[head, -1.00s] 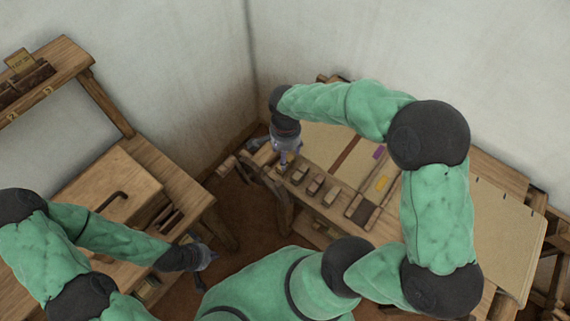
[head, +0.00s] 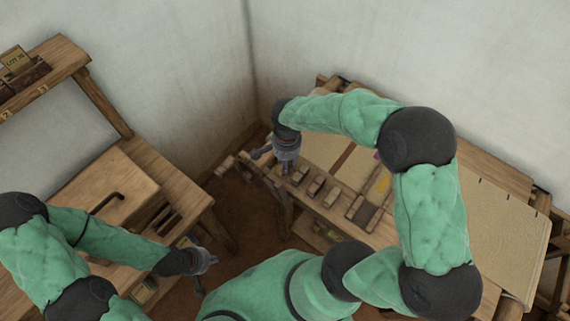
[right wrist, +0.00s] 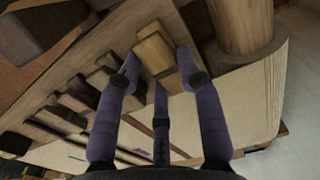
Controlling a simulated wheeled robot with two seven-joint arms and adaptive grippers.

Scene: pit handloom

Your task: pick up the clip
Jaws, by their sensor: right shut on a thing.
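The clip looks to be the small pale wooden block (right wrist: 155,48) at the fingertips of my right gripper (right wrist: 158,72) in the right wrist view. Two fingers stand on either side of it and a third is in the middle. The fingertips cover part of it. In the head view my right gripper (head: 284,163) is over the near left end of the loom bench, and its hand hides the clip there. My left gripper (head: 204,268) has its fingers spread, with nothing seen between them, beside the left table's right edge.
Several small dark-topped blocks (head: 316,186) stand in a row along the loom bench (head: 335,222). A thick wooden roller (right wrist: 242,25) is close beside the right gripper. The left table (head: 165,175) holds a board with a dark bent handle (head: 106,202). Open floor lies between the benches.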

